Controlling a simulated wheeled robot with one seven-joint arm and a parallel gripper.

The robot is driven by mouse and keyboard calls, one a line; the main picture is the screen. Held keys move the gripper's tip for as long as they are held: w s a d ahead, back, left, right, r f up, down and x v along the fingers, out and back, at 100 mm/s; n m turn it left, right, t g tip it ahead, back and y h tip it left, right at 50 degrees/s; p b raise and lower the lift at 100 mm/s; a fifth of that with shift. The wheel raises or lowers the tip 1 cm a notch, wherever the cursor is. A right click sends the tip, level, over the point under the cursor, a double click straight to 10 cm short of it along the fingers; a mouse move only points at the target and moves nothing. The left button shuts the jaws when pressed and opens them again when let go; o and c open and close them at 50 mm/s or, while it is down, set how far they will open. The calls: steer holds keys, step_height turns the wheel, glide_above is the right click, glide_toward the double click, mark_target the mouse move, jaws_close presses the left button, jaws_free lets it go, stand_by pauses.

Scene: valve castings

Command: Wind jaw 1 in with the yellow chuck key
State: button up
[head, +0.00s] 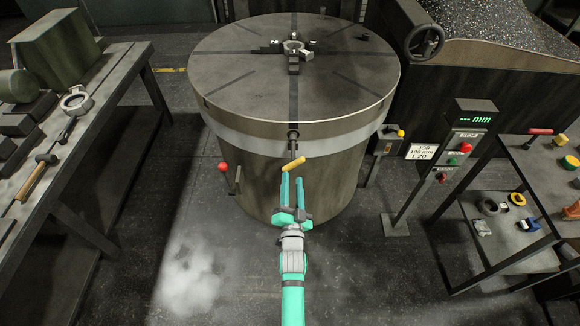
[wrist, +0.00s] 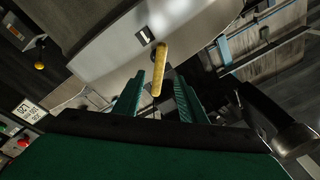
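The yellow chuck key (head: 294,164) sits at the front side of the big round chuck table (head: 220,85), its dark shank (head: 293,143) running up to the rim. Its yellow crossbar lies slightly tilted. In the wrist view the yellow bar (wrist: 160,68) shows between and beyond my fingers. My gripper (head: 292,180) is open, its teal fingers just below the bar; I see no contact. On the table top a ring casting (head: 293,47) sits at the centre among several dark jaws. The front jaw (head: 294,67) is in line with the key; I cannot read any jaw number.
A red-knobbed lever (head: 224,168) stands left of the key. A post with a display (head: 476,117) reading "--- mm" and buttons stands right, beside a "JOB 100 mm L20" sign (head: 422,151). A workbench (head: 115,75) is at left, a shelf rack (head: 545,180) at right. The floor between is clear.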

mark_target(294, 168)
steer(key=shift+w+d+r, duration=0.1)
steer(key=shift+w+d, duration=0.15)
steer(key=shift+w, duration=0.2)
steer(key=w, duration=0.4)
steer(key=shift+w+a+r, duration=0.15)
steer(key=shift+r, duration=0.15)
steer(key=shift+w+r, duration=0.15)
steer(key=shift+w, duration=0.95)
steer(key=shift+a, duration=0.15)
steer(key=shift+d, duration=0.25)
steer(key=shift+c, duration=1.1)
steer(key=shift+s+d, duration=0.1)
jaws_close()
